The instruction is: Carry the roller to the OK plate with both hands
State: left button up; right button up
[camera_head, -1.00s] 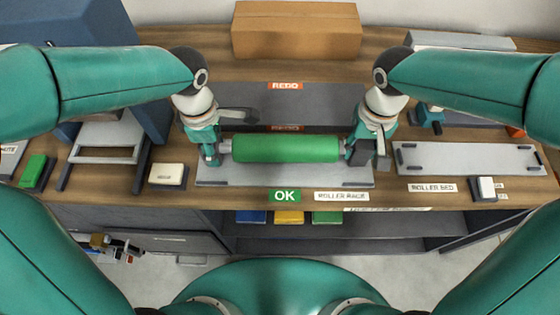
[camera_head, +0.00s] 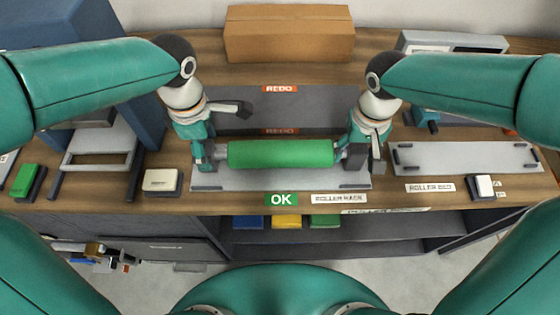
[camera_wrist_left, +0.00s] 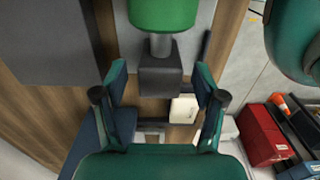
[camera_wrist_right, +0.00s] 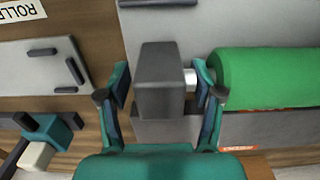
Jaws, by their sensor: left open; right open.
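The green roller (camera_head: 280,153) lies level above the light grey OK plate (camera_head: 270,183), its ends at dark support blocks. The green OK label (camera_head: 281,199) is at the plate's front edge. My left gripper (camera_head: 203,156) is open at the roller's left end; in the left wrist view its fingers (camera_wrist_left: 161,82) stand apart on either side of a dark block (camera_wrist_left: 160,72). My right gripper (camera_head: 361,152) is open at the right end; in the right wrist view its fingers (camera_wrist_right: 163,80) stand on either side of the other block (camera_wrist_right: 158,85). Neither holds the roller.
A dark grey REDO plate (camera_head: 320,105) lies behind. A cardboard box (camera_head: 290,35) stands at the back. An empty light plate (camera_head: 465,157) with dark pegs lies to the right, behind a ROLLER BED label (camera_head: 430,188).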

pick_arm(q)
notch_tip(320, 180, up, 4)
jog(key=shift+f, duration=0.25)
jog(key=shift+r, duration=0.4)
pick_arm(e)
jog(key=shift+r, duration=0.2)
notch_tip(320, 180, up, 12)
jog(key=shift+f, duration=0.2)
pick_arm(q)
jog(key=shift+r, duration=0.1)
